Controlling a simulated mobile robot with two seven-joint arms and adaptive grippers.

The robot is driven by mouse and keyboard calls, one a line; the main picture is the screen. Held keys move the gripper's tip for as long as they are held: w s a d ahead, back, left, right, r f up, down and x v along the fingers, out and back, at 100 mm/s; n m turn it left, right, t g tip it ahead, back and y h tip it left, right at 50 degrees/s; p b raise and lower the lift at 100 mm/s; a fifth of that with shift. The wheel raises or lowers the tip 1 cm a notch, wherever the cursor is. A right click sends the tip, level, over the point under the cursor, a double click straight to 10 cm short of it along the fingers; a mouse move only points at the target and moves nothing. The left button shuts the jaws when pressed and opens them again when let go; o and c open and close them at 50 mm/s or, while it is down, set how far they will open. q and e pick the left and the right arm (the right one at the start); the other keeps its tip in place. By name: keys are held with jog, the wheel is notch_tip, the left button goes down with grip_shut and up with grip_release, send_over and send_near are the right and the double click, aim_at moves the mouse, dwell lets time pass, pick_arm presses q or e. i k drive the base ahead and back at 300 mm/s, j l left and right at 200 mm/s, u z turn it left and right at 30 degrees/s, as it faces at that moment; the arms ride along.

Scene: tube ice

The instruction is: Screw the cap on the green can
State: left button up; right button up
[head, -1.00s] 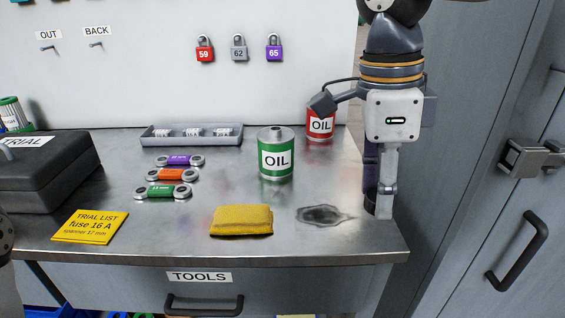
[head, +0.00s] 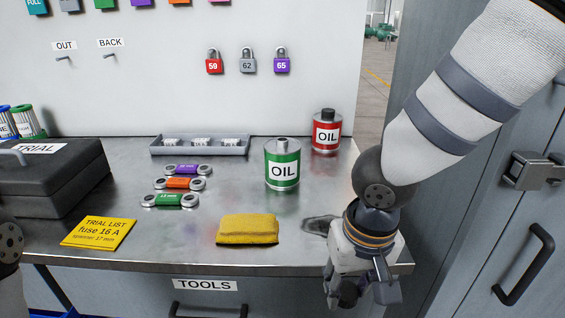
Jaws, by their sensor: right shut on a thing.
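The green can (head: 282,165) labelled OIL stands upright on the bench right of centre. Its grey neck on top is bare, with no cap on it. My right gripper (head: 356,292) hangs at the bench's front right corner, right of and nearer than the can, well apart from it. It is shut on a small dark thing that looks like the cap, mostly hidden by the fingers. My left gripper is out of view; only a piece of my left arm shows at the left edge.
A red oil can (head: 326,136) with a black cap stands behind right. A yellow sponge (head: 248,229) lies in front of the green can. A dark oil stain (head: 318,225) is partly behind my right gripper. Coloured fuses (head: 178,184) and a grey tray (head: 200,150) lie left.

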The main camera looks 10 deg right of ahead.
aim_at(281, 154)
jog(key=k+j+z, duration=0.1)
jog(key=j+z, duration=0.3)
jog(key=k+j+z, duration=0.2)
jog(key=j+z, duration=0.25)
jog(key=k+j+z, duration=0.25)
jog(key=z, duration=0.15)
jog(key=k+j+z, duration=0.25)
jog(key=j+z, duration=0.2)
jog(key=k+j+z, duration=0.1)
jog(key=k+z, duration=0.3)
jog(key=i, duration=0.1)
